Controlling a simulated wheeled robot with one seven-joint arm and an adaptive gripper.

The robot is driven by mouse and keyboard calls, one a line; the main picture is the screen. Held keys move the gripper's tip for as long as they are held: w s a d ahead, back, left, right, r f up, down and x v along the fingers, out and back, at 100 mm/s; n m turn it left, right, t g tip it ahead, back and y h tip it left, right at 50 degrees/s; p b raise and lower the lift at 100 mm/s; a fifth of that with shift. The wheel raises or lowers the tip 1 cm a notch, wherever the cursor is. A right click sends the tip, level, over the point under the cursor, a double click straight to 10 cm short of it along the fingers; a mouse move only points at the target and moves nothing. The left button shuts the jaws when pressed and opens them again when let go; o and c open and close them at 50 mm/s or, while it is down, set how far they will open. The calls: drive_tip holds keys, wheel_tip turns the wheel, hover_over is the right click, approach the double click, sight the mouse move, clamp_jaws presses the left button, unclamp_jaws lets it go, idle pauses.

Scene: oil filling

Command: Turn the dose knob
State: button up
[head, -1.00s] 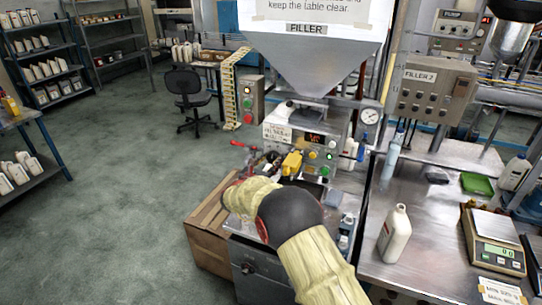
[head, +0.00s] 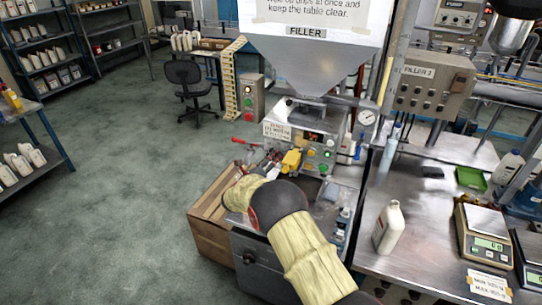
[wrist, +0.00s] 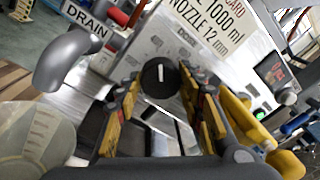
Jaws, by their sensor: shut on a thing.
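The dose knob (wrist: 160,77) is a round black knob with a white pointer line on the metal panel of the filler. It sits between the fingertips of my gripper (wrist: 160,88) in the wrist view, with the pointer roughly upright in that picture. The fingers with yellow pads are closed on its two sides. The lettering above the knob is partly readable as a dose label. In the head view the filler (head: 310,135) stands ahead, and my arm hides the knob and most of my gripper.
A grey lever (wrist: 68,60) beside a DRAIN label is close on the left. A yellow handle (wrist: 245,120) and a lit green button (wrist: 267,146) are on the right. A white bottle (head: 389,228) stands on the steel table (head: 420,200). Open floor lies left.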

drive_tip(key=shift+f+n, duration=0.2)
drive_tip(key=shift+n, duration=0.1)
drive_tip(key=o, duration=1.1)
drive_tip(key=shift+r, duration=0.1)
drive_tip(key=shift+c, duration=0.2)
drive_tip(key=shift+o, duration=0.5)
drive_tip(key=v, duration=1.2)
